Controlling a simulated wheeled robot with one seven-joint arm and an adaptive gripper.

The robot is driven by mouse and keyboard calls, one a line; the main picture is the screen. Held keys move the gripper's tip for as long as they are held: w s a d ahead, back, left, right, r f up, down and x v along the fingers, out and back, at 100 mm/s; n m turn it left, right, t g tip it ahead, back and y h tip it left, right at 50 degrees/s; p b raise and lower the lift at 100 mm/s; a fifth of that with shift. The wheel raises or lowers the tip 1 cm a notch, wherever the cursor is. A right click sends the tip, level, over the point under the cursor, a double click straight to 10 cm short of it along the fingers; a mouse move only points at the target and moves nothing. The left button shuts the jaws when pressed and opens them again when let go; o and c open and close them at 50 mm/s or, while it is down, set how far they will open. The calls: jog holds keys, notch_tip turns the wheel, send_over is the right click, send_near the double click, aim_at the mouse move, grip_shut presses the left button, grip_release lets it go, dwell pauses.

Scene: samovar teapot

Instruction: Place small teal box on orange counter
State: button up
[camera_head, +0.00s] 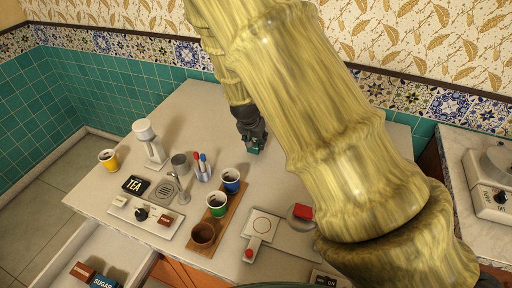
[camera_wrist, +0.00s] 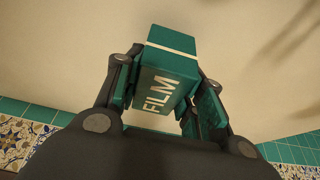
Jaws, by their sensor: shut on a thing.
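The small teal box (camera_wrist: 168,75) has a cream stripe and the word FILM on it. It is between the two fingers of my gripper (camera_wrist: 163,95), which is shut on it. In the head view my gripper (camera_head: 252,135) points down over the back part of the counter, with the teal box (camera_head: 253,150) just showing below the fingers. I cannot tell whether the box touches the counter. The counter (camera_head: 190,110) has a pale beige top and an orange front (camera_head: 172,270).
A wooden board (camera_head: 229,215) with several cups lies nearer. An open drawer (camera_head: 95,250) is at the lower left. Counter around my gripper is clear.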

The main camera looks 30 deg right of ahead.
jog(key=shift+f+b, duration=1.2)
jog(key=shift+f, duration=0.45)
jog(key=shift+f, duration=0.1)
jog(key=o, duration=1)
jog(key=shift+p+v, duration=0.75)
jog(key=shift+v, duration=0.35)
jog(key=p+v, duration=0.7)
jog(key=v, duration=0.3)
